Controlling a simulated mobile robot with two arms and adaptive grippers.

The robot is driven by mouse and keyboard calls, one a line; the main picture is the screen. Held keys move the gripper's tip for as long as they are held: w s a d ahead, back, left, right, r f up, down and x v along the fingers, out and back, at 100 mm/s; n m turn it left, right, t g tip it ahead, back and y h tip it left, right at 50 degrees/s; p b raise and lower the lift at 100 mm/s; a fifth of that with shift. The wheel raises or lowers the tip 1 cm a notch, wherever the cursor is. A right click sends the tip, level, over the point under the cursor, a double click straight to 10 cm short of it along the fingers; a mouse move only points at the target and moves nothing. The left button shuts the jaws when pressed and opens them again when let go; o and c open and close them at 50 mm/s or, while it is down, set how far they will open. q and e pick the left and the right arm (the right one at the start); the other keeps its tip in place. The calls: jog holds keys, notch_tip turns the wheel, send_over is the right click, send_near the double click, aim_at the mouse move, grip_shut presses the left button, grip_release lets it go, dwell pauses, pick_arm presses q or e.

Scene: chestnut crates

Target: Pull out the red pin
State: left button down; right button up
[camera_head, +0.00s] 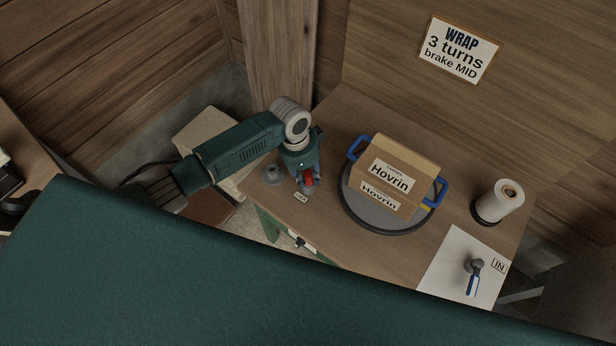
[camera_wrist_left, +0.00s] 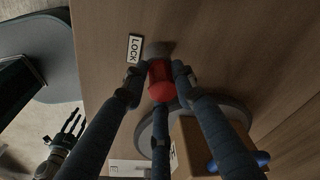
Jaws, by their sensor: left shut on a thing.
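The red pin (camera_head: 309,180) stands at the left part of the wooden table, by a small LOCK label (camera_head: 301,197). In the left wrist view the red pin (camera_wrist_left: 160,85) sits between my fingers, in front of a grey base (camera_wrist_left: 158,51). My left gripper (camera_head: 306,186) points down and is shut on the pin. The pin's lower end is hidden. In the left wrist view, my right gripper (camera_wrist_left: 72,126) appears at lower left, its dark fingers spread and empty, away from the pin.
Right of the pin, a round grey turntable (camera_head: 375,213) holds a Hovrin box (camera_head: 388,172) between blue handles (camera_head: 440,191). A white roll (camera_head: 498,203) and a blue-handled lever (camera_head: 473,284) on a white plate stand further right. A grey knob (camera_head: 273,175) is left of my gripper.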

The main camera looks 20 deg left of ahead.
pick_arm(q)
jog(key=shift+r, duration=0.1)
notch_tip(320, 180, up, 20)
dwell(0.5)
